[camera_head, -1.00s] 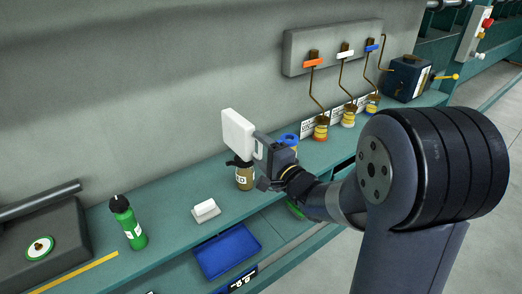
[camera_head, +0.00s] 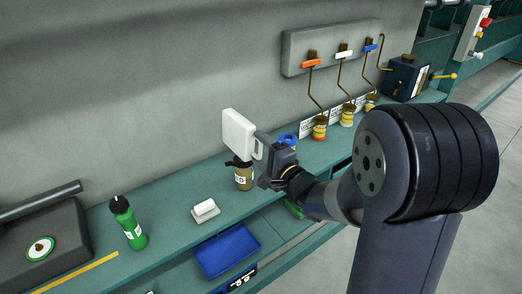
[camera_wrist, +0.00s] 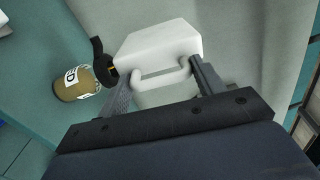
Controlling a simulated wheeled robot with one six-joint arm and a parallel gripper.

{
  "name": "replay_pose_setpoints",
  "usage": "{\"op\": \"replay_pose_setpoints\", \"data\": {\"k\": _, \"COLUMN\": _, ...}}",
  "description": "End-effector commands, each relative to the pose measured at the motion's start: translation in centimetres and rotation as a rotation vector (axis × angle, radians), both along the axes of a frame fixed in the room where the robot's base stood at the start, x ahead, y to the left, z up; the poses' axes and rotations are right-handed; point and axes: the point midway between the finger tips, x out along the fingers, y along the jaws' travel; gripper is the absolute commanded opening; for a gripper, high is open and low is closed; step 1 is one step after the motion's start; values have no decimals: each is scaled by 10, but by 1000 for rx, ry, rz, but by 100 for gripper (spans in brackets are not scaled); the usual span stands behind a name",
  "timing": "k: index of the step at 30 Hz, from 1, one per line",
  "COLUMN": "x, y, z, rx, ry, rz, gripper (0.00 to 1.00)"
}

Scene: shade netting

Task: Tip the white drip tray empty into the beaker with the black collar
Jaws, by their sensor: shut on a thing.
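The white drip tray (camera_head: 240,132) is held by its handle in my gripper (camera_head: 263,148), standing steeply on edge. In the wrist view the tray (camera_wrist: 158,42) is beyond the jaws, and my gripper (camera_wrist: 163,82) is shut on its handle. The beaker with the black collar (camera_head: 244,179) stands on the teal bench just below the tray. It is brownish with a white label. In the wrist view the beaker (camera_wrist: 75,86) is left of the tray, its black collar near the tray's left edge. No pouring liquid is visible.
A green bottle (camera_head: 128,222) and a white block on a pale dish (camera_head: 206,211) stand to the left on the bench. A blue bin (camera_head: 227,250) sits below. A blue-ringed thing (camera_head: 289,140) is behind my gripper. Several banded containers (camera_head: 320,128) stand under taps at right.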

Motion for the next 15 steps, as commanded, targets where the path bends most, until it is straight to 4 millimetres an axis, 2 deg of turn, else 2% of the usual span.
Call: {"op": "replay_pose_setpoints", "data": {"k": 15, "x": 1, "y": -1, "z": 1, "rx": 29, "ry": 16, "rz": 0, "gripper": 28}}
